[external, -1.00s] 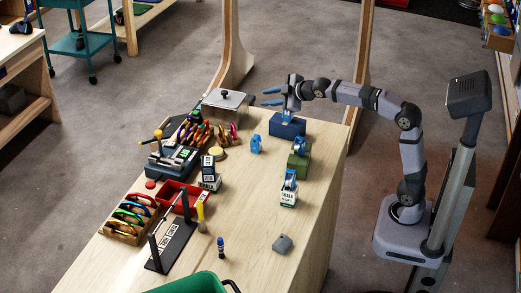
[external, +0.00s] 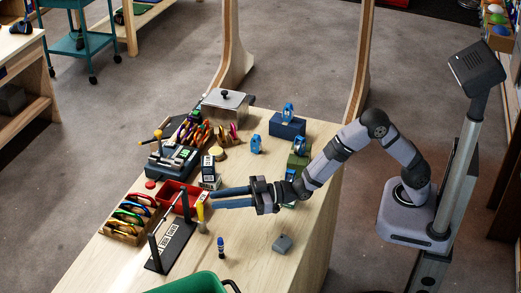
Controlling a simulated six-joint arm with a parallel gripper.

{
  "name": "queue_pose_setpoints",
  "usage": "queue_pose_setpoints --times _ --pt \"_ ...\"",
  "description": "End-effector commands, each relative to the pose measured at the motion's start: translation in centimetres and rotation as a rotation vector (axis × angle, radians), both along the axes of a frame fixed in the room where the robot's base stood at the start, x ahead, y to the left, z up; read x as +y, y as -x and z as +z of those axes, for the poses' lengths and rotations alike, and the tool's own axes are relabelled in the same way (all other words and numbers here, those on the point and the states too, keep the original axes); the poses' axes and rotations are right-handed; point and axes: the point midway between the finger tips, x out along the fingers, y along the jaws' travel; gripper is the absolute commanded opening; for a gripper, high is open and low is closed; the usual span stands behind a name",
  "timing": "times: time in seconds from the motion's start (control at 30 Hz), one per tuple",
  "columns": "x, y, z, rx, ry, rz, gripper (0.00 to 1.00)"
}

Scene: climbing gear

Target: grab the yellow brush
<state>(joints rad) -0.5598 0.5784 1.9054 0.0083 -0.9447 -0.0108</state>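The yellow brush (external: 200,211) stands upright on the wooden table, beside the right end of a black rack. My gripper (external: 213,197) reaches in from the right, low over the table, with its two long blue fingers pointing left. The fingers are apart with nothing visible between them. Their tips are just right of the upper part of the brush, and I see no clear contact. The exact height and depth of the tips against the brush cannot be told from this view.
The black rack (external: 172,243) and a red bin (external: 172,191) lie left of the brush. A small blue bottle (external: 220,246) stands in front, and a grey block (external: 283,243) lies to the right. A dark chalk box (external: 208,168) stands behind the fingers. A green bin (external: 188,284) is at the front.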

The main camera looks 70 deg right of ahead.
Motion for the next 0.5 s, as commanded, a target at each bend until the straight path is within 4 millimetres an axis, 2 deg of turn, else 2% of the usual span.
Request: queue_pose_setpoints --times 0.03,0.13,0.5 --pt "-0.4 0.0 -1.0 0.018 0.006 -0.007 0.26" --pt "-0.7 0.1 -1.9 0.03 0.01 -0.013 0.26" --pt "0.2 -1.5 -1.8 0.031 0.012 -0.014 0.26"
